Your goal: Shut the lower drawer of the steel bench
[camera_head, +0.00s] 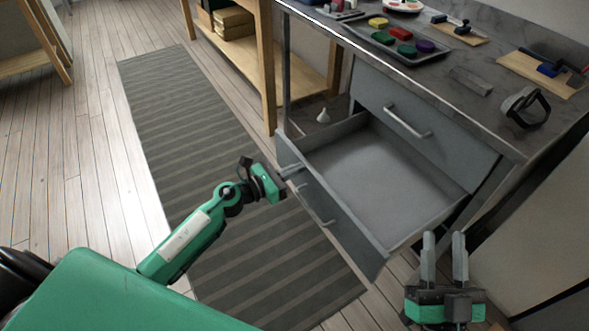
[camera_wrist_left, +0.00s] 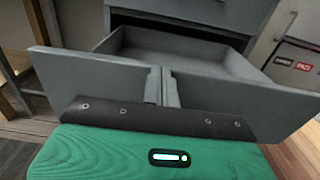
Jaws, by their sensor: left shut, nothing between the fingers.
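The lower drawer (camera_head: 345,213) of the grey steel bench (camera_head: 478,66) stands pulled out, and its inside looks empty. Its bar handle is on the front panel, which also shows in the left wrist view (camera_wrist_left: 90,85). My left gripper (camera_head: 297,171) is shut and empty at the outer face of the front panel, towards its far end. Its fingertips (camera_wrist_left: 163,85) overlap the panel in the left wrist view; I cannot tell whether they touch. My right gripper (camera_head: 444,240) is open and empty, fingers upward, beside the drawer's near end.
The upper drawer (camera_head: 425,120) is closed above. The bench top holds a tray of coloured pieces (camera_head: 402,45), brushes and a black-handled tool (camera_head: 525,107). A small white cone-shaped object (camera_head: 323,116) is behind the drawer. A striped rug (camera_head: 190,120) covers clear floor at the left.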

